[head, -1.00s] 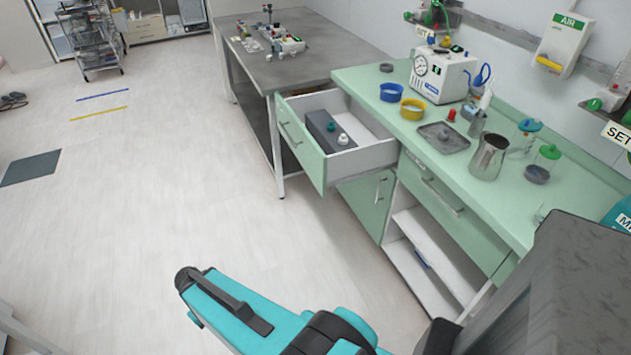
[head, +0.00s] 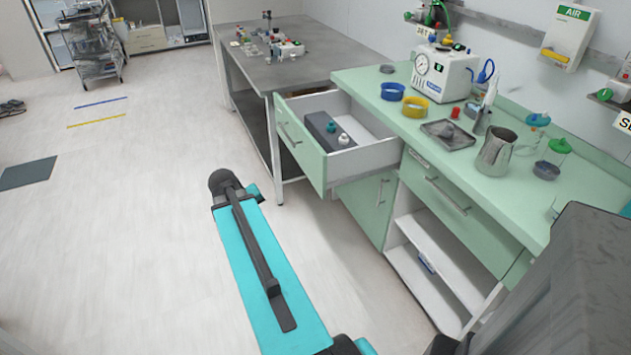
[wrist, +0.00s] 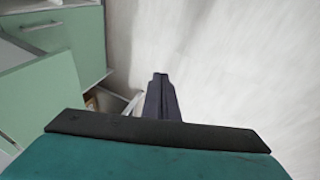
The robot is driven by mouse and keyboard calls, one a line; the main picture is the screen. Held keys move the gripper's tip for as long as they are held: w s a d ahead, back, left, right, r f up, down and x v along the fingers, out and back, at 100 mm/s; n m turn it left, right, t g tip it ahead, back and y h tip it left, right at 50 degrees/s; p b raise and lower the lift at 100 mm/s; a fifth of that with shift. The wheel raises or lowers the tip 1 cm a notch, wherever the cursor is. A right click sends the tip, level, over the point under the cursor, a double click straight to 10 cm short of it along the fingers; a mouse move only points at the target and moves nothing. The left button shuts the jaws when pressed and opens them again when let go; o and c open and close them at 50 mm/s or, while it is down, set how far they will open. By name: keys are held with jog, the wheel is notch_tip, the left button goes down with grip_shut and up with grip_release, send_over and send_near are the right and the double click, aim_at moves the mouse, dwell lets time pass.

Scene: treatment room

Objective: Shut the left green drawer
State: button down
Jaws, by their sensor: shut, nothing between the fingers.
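The left green drawer (head: 301,142) stands pulled out of the green counter in the head view. Its front has a bar handle, and a grey block with a teal-topped and a white-topped item lies inside. My gripper (wrist: 160,78) shows in the wrist view as dark fingers together, with nothing between them, over blurred pale floor. Green cabinet fronts (wrist: 82,38) are at the left of that view; I cannot tell which one is the drawer. The fingers touch nothing visible. In the head view my teal arm is in front of the drawer, over the floor, apart from it.
A second green drawer (head: 455,205) to the right is shut. A grey table (head: 300,55) stands left of the counter.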

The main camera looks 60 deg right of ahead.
jog(key=s+d+r+m+h+b, duration=0.1)
jog(key=s+d+r, duration=0.2)
jog(key=d+r, duration=0.3)
jog(key=s+d+r+m+h+b, duration=0.1)
jog(key=s+d+r+h+b, duration=0.1)
jog(key=s+d+r, duration=0.2)
jog(key=d+r, duration=0.2)
jog(key=d, duration=0.2)
jog(key=shift+r+m, duration=0.3)
jog(key=shift+d+f, duration=0.1)
jog(key=shift+d, duration=0.1)
send_near(320, 181)
notch_tip(320, 181, down, 3)
jog(key=w, duration=0.3)
jog(key=shift+s+d+f, duration=0.1)
jog(key=shift+s+d, duration=0.6)
jog(key=shift+s+d+f, duration=0.15)
jog(key=shift+s+d, duration=0.5)
jog(key=shift+d, duration=0.05)
